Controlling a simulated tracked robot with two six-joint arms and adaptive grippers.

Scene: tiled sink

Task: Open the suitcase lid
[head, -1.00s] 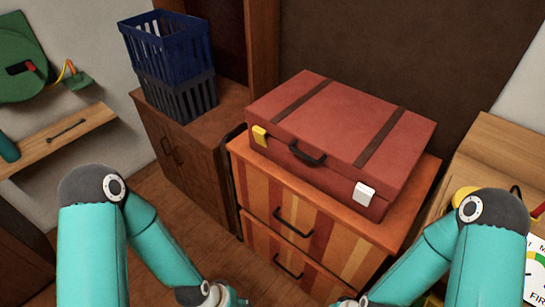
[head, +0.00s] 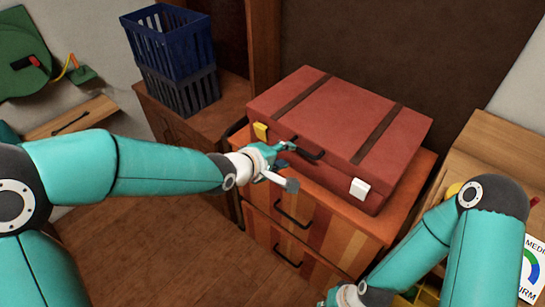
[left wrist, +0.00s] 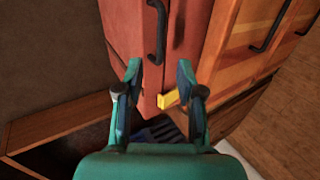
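The red suitcase (head: 345,125) with two dark straps lies shut on the striped drawer cabinet. Its front has a yellow latch (head: 261,131), a dark handle (head: 307,151) and a white latch (head: 360,189). My left gripper (head: 290,166) is open and empty in front of the suitcase, near the handle and yellow latch. In the left wrist view its open fingers (left wrist: 158,80) frame the suitcase's front edge, with the yellow latch (left wrist: 168,99) by the right finger and the handle (left wrist: 157,30) beyond. My right gripper (head: 340,295) is low at the bottom edge, and its fingers are not clear.
The drawer cabinet (head: 330,232) has dark pull handles on its front. Stacked blue and dark baskets (head: 180,60) stand on a brown cabinet at the left. A wooden unit (head: 490,140) stands at the right. The wooden floor (head: 190,250) in front is open.

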